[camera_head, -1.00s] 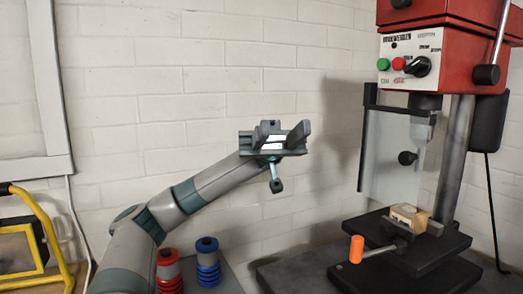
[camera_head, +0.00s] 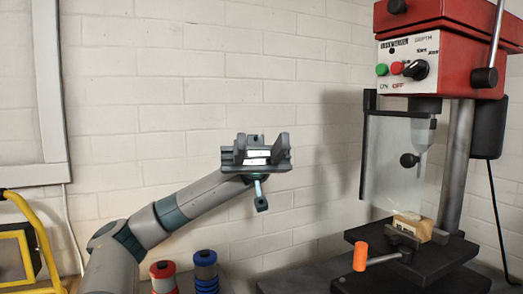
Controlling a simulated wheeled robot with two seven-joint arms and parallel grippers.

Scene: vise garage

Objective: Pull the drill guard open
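The drill guard (camera_head: 388,170) is a clear panel in a dark bracket, hanging in front of the drill press (camera_head: 440,85) at the right. It hangs upright around the chuck area, above the press table. My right gripper is not in view.
A wooden block (camera_head: 412,226) sits in a vise on the press table, with an orange handle (camera_head: 360,256) sticking out to the left. Red (camera_head: 163,275) and blue (camera_head: 205,271) spools stand lower left. A yellow-framed object (camera_head: 20,245) is far left. A brick wall is behind.

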